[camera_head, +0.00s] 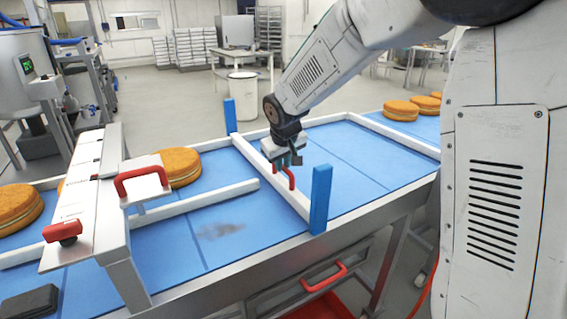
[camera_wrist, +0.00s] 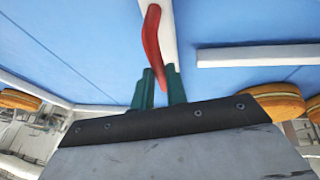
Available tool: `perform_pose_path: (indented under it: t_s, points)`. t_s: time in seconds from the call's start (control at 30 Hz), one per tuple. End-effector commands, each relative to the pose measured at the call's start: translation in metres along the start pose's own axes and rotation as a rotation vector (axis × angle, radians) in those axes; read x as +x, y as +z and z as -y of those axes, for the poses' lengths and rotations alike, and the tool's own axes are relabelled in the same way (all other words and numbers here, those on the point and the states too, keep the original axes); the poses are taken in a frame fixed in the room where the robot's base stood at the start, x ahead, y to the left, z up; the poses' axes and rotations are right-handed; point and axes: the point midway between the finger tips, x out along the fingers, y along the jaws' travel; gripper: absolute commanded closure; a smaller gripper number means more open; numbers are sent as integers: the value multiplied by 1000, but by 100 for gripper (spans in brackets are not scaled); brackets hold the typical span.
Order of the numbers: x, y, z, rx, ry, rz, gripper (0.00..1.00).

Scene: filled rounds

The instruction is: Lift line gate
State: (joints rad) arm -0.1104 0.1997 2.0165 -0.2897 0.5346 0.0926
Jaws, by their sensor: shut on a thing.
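The line gate (camera_head: 296,194) is a white bar across the blue belt, between two blue posts, a far one (camera_head: 230,115) and a near one (camera_head: 320,200). It sits low, close to the belt; I cannot tell whether it touches. Its red handle (camera_head: 291,180) stands on the bar. My gripper (camera_head: 287,161) is at the handle, shut on it. In the wrist view the handle (camera_wrist: 152,40) runs down between the dark green fingertips of my gripper (camera_wrist: 160,88), with the white gate bar (camera_wrist: 168,30) behind. The fingertips partly hide the handle in the head view.
Orange-brown filled rounds lie on the belt at left (camera_head: 180,168) and beyond the gate at right (camera_head: 400,110). A white guide rail (camera_head: 195,203) ends short of the gate. A white frame with red handles (camera_head: 142,182) spans the belt at left. A red-handled drawer (camera_head: 323,278) is below.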

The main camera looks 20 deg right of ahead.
Motion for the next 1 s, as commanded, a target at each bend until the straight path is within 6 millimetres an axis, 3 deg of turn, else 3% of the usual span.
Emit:
perform_pose_path:
  t_s: [0.4,0.53,0.83,0.87,0.9,1.0]
  points:
    - [-89,-38,-20,2,3,-9,100]
    - [-98,-41,-22,1,1,-6,100]
    - [-99,-41,-22,0,1,-5,100]
    - [-98,-41,-22,0,1,-5,77]
    - [-98,-41,-22,0,1,-5,66]
    - [-98,-41,-21,0,1,-5,64]
